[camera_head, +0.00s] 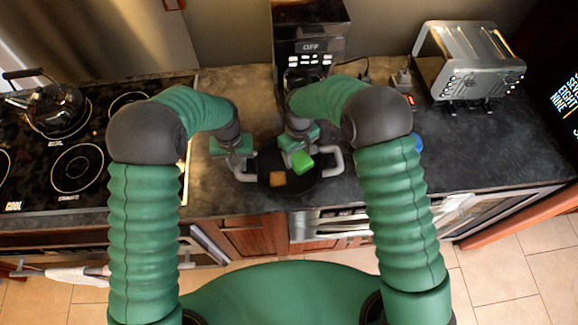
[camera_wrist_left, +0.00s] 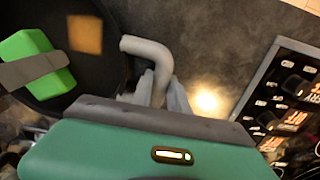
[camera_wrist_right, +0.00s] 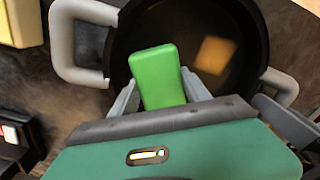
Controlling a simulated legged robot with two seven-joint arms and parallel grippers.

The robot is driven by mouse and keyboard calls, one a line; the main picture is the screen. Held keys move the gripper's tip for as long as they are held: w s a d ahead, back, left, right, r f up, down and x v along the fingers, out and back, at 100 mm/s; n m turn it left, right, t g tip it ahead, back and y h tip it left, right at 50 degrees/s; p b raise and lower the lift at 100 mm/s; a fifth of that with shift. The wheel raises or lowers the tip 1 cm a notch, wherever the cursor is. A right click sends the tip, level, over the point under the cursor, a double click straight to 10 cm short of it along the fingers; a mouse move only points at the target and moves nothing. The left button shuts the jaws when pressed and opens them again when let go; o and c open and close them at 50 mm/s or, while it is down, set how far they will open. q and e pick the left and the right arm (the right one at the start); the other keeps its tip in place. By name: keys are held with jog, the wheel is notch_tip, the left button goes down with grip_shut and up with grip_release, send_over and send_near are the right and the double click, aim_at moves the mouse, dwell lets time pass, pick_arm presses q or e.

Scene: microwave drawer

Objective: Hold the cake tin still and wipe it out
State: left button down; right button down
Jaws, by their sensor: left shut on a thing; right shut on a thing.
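The cake tin (camera_head: 312,182) is a round black pan with two grey loop handles on the dark counter; its inside also shows in the right wrist view (camera_wrist_right: 245,45). My left gripper (camera_head: 242,165) is shut on its left handle (camera_wrist_left: 150,52). My right gripper (camera_head: 297,150) is shut on a bright green block-shaped sponge (camera_wrist_right: 158,78), held over the inside of the tin. I cannot tell whether the sponge touches the bottom. An orange-brown square patch (camera_wrist_right: 216,54) lies on the tin's floor, beside the sponge; it also shows in the head view (camera_head: 278,178).
A black coffee machine (camera_head: 308,45) stands just behind the tin. A stove (camera_head: 75,150) with a kettle (camera_head: 52,105) is at the left. A silver toaster (camera_head: 470,62) stands at the back right. The counter right of my right arm is mostly clear.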

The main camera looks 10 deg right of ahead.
jog(key=shift+a+f, duration=0.15)
jog(key=shift+a, duration=0.85)
jog(key=shift+s+d, duration=0.1)
jog(key=shift+d, duration=1.1)
jog(key=shift+a, duration=1.2)
jog(key=shift+d, duration=1.15)
jog(key=shift+a, duration=1.25)
jog(key=shift+r, duration=0.25)
